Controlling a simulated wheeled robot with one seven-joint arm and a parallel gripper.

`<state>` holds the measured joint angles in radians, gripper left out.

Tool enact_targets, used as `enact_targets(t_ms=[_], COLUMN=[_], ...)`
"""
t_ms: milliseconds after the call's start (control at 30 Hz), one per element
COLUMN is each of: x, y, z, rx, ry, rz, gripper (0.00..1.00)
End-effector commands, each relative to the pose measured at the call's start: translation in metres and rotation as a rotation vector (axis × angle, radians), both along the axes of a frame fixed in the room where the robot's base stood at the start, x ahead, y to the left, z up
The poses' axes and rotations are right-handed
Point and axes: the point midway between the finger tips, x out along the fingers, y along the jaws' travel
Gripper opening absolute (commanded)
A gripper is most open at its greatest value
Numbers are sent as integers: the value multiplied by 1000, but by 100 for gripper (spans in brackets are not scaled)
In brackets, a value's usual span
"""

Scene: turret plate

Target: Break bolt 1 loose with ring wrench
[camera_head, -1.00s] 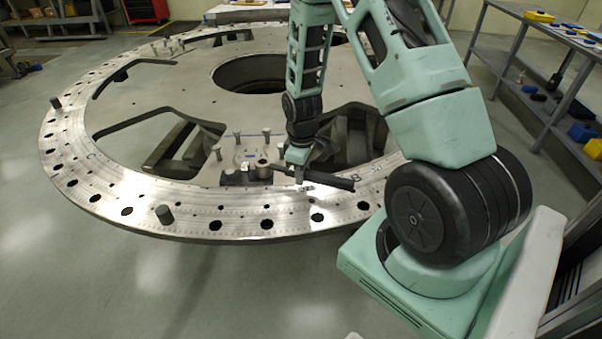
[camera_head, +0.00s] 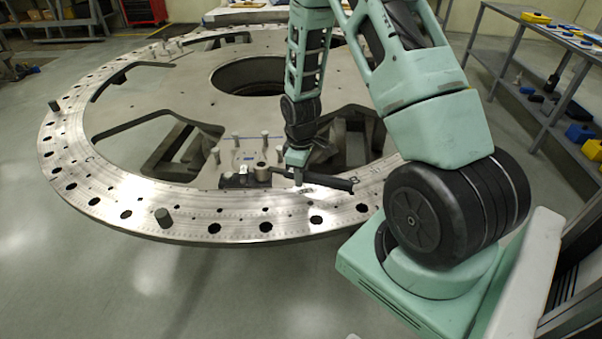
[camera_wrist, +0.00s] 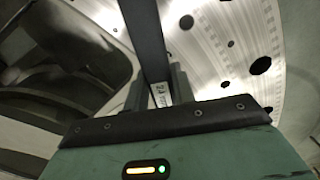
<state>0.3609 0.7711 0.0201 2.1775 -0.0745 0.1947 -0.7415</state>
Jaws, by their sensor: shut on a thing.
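My gripper (camera_head: 298,179) is shut on the dark handle of the ring wrench (camera_head: 330,182), low over the plate's near rim. The wrench lies almost flat, its free handle end pointing right. Its other end reaches left to a short round bolt-like post (camera_head: 262,171) beside a dark block (camera_head: 235,181). I cannot tell whether the ring is seated around a bolt head, nor which bolt is number 1. In the wrist view the dark wrench bar (camera_wrist: 146,38) runs up from between my fingers (camera_wrist: 161,90).
The large round turret plate (camera_head: 190,228) has holes along its rim and wide cut-outs. Several upright pins stand near the block, and stubs (camera_head: 163,217) stand on the rim. A shelf with boxes (camera_head: 580,132) is at right. The floor in front is clear.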

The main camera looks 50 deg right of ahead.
Motion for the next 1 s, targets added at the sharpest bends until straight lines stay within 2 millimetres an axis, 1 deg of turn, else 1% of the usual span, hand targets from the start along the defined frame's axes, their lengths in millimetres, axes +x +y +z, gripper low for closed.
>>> enact_targets(t_ms=[167,733,1000], x=[0,0,0], y=[0,0,0], z=[3,29,30], rx=[0,-1,0], ry=[-1,0,0], rz=[0,1,0], gripper=[0,0,0])
